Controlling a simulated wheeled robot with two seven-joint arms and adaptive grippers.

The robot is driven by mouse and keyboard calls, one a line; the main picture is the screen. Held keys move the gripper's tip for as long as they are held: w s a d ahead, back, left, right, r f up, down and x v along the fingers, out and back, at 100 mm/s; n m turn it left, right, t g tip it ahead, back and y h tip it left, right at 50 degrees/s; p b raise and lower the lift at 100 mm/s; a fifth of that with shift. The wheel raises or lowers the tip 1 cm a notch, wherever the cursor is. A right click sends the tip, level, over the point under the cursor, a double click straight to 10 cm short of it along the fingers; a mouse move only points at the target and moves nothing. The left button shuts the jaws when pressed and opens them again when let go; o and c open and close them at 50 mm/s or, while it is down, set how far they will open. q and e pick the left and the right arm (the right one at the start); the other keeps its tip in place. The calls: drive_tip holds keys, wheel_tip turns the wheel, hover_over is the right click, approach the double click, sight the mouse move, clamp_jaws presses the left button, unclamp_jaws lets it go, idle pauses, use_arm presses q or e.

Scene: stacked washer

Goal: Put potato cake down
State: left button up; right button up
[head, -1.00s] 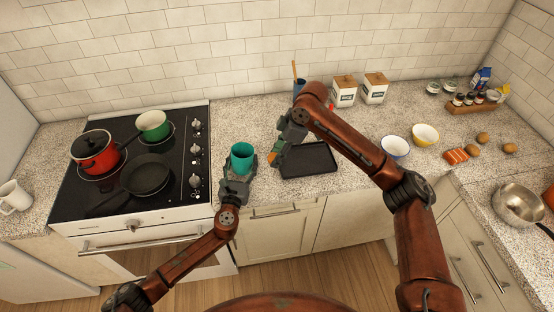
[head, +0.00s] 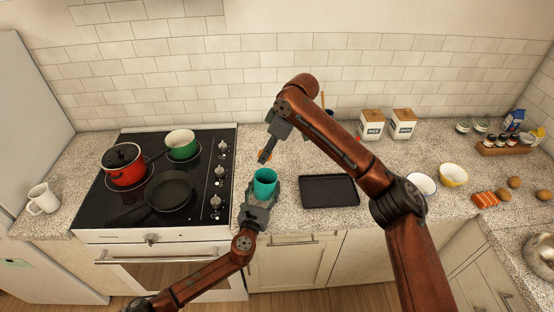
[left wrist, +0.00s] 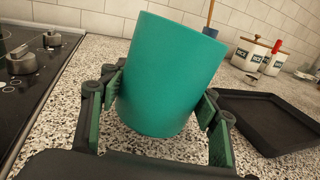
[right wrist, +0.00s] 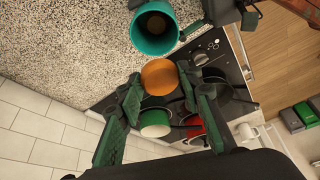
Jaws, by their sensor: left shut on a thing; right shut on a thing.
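The potato cake (right wrist: 158,77) is a round orange-brown piece between the fingertips of my right gripper (right wrist: 160,92), which is shut on it. In the head view it shows as a small orange patch (head: 263,155) just behind the teal cup (head: 265,183), apparently above the counter. My left gripper (head: 260,200) is shut around the cup, which also fills the left wrist view (left wrist: 170,75), slightly tilted there. In the right wrist view the open cup (right wrist: 153,28) is close to the cake, with a brownish round area inside; I cannot tell what that is.
A dark tray (head: 329,191) lies on the counter (head: 400,152) right of the cup. The stove (head: 195,208) with a frying pan (head: 169,191), red pot (head: 124,170) and green pot (head: 181,146) is on the left. White canisters (head: 372,124) and bowls (head: 453,176) stand farther right.

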approach(268, 169)
drive_tip(key=shift+s+a+f, duration=0.4)
drive_tip(key=shift+a+f, duration=0.15)
drive_tip(key=shift+f, duration=0.25)
drive_tip(key=shift+s+a+f, duration=0.4)
drive_tip(key=shift+a+f, duration=0.2)
drive_tip(key=shift+f, duration=0.25)
drive_tip(key=shift+s+a+f, duration=0.45)
drive_tip(key=shift+a+f, duration=0.1)
drive_tip(key=shift+f, duration=0.25)
drive_tip(key=o, duration=1.3)
drive_tip(key=shift+r, duration=3.5)
